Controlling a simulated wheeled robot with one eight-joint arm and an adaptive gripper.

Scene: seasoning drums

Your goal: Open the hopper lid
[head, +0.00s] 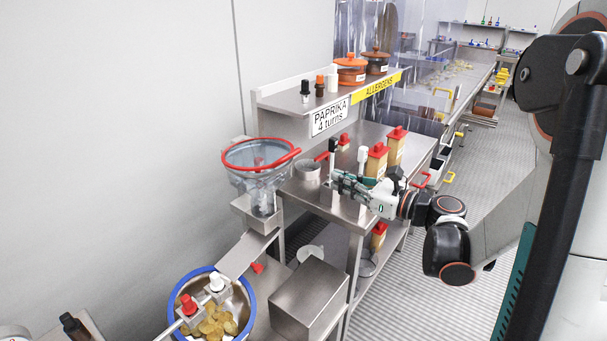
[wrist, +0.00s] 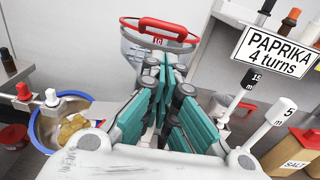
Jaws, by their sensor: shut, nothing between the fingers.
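The clear hopper (head: 258,178) stands at the left end of the steel bench, with a red-rimmed round lid (head: 252,141) at its top. The lid seems to lie flat over the mouth; its clear part is hard to make out. A red bar sticks out from the rim toward the right. The hopper also shows in the wrist view (wrist: 150,55), beyond my fingertips, its red bar (wrist: 163,29) facing me. My gripper (head: 334,178) is shut and empty, to the right of the hopper and apart from it. Its green-padded fingers (wrist: 165,65) point toward the hopper.
Two upright measuring scoops (wrist: 268,125) stand close to the right of my fingers. Red-capped salt containers (head: 376,160) stand behind my gripper. A steel pot (head: 306,170) sits between gripper and hopper. A shelf (head: 300,103) overhangs the bench. A blue-rimmed drum (head: 176,292) holds chips below.

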